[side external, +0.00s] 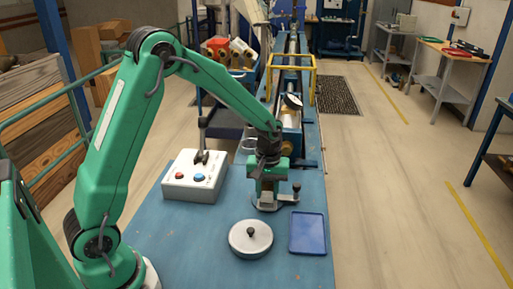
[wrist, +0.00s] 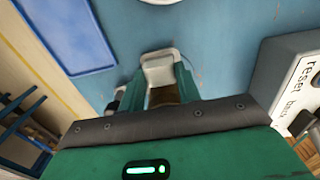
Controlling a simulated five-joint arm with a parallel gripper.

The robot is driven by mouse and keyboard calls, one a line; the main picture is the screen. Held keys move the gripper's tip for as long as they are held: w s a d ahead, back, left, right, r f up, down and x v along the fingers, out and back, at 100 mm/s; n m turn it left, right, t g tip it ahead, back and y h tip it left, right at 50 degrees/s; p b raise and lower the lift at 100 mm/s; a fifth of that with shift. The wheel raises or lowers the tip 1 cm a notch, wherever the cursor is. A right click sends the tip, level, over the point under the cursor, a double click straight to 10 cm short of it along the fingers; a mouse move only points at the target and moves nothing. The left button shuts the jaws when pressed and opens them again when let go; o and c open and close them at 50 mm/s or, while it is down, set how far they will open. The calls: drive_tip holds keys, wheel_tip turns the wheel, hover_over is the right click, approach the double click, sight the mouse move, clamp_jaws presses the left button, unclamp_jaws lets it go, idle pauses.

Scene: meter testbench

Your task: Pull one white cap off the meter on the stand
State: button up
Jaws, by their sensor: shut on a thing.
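My gripper (side external: 267,192) points down over the small stand (side external: 288,201), which has a dark knob on its right side. The meter on the stand is mostly hidden behind my gripper. In the wrist view, my two green fingers (wrist: 162,88) are closed around a small piece, seemingly a white cap (wrist: 160,70). Its pale face shows between and beyond the fingertips, with a brownish part nearer the palm. I cannot tell whether the cap still touches the meter. A second cap cannot be made out.
A round pale lidded dish (side external: 250,240) with a black knob stands in front of the stand. A blue tray (side external: 308,233) lies to its right. A white control box (side external: 194,176) with red and blue buttons stands left. The blue bench between box and dish is clear.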

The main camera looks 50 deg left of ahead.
drive_tip(key=shift+r, duration=1.95)
idle(0.4)
drive_tip(key=shift+r, duration=2.1)
drive_tip(key=shift+d, duration=0.1)
